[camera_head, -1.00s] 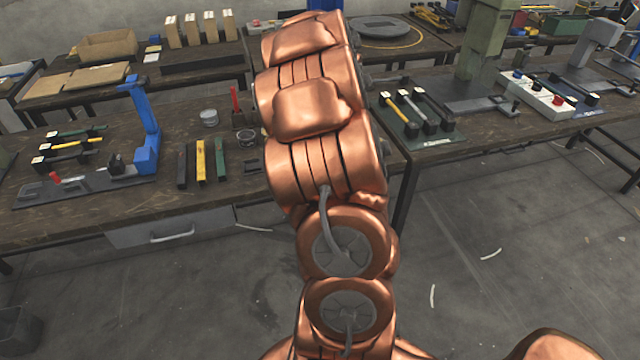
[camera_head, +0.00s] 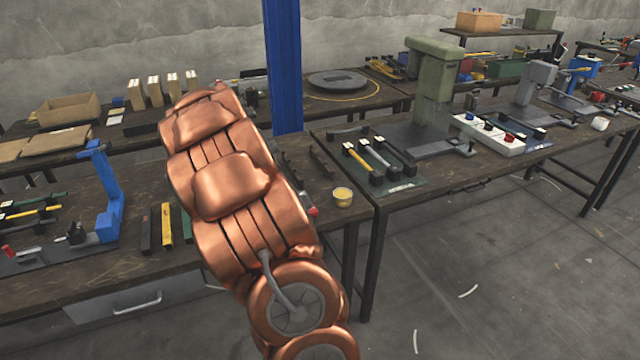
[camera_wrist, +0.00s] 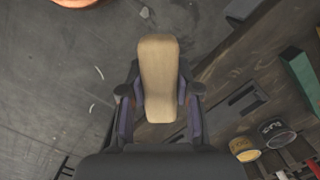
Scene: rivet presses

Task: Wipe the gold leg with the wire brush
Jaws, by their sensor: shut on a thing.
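In the wrist view my gripper (camera_wrist: 159,95) is shut on a pale wooden-backed block, which I take to be the wire brush (camera_wrist: 158,70). One finger presses each side, and its bristles are hidden. The floor and a bench edge lie beyond it. In the head view my arm hides the gripper and the brush. I cannot tell for sure which thing is the gold leg. A yellow bar (camera_head: 166,226) lies on the near bench (camera_head: 70,281) between a black bar (camera_head: 146,230) and a partly hidden green bar, left of my arm.
A blue post (camera_head: 284,70) rises behind my arm. A yellow-topped tin (camera_head: 343,197) stands at the bench's right corner. A blue press (camera_head: 106,195) is at left; a green press (camera_head: 432,85) with hammers before it is at right. The floor at lower right is open.

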